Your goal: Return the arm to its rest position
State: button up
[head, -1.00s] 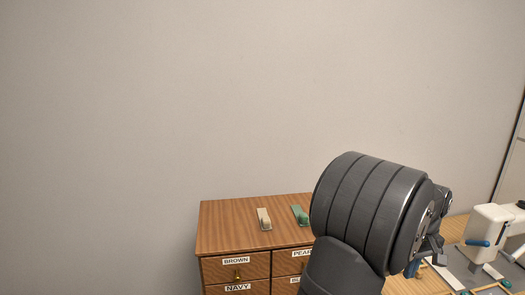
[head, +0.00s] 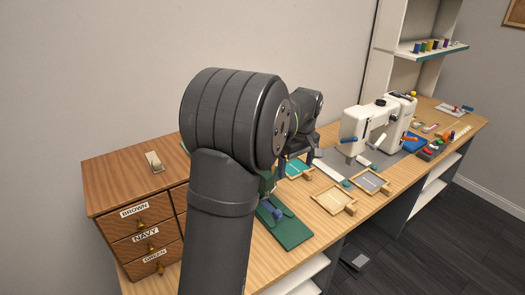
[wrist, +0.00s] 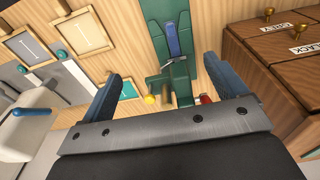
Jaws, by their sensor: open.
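My arm stands large in the middle of the head view, bent at a thick dark joint. My gripper shows in the wrist view (wrist: 165,88), with its two blue fingers wide apart and nothing between them. In the head view it is partly hidden behind my arm, above the workbench (head: 385,200). A green stand (head: 292,235) with a blue lever is on the bench below. It also shows in the wrist view, beyond the open fingers (wrist: 158,35).
A labelled wooden drawer cabinet (head: 110,175) stands left. Wooden frames (head: 333,199) lie on the bench. A white sewing machine (head: 375,125) stands farther right, with small coloured items beyond it. A shelf (head: 430,50) stands at the back.

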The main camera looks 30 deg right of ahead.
jog(key=shift+o, duration=0.7)
jog(key=w+d+r+t, duration=0.3)
jog(key=w+d+r, duration=0.2)
jog(key=r, duration=0.3)
jog(key=shift+w+d, duration=0.25)
jog(key=shift+w, duration=0.4)
jog(key=x, duration=0.9)
jog(key=shift+w+d+f, duration=0.2)
jog(key=shift+w, duration=0.25)
jog(key=shift+r, duration=0.1)
jog(key=v, duration=1)
jog(key=shift+a, duration=0.15)
jog(key=shift+s, duration=0.15)
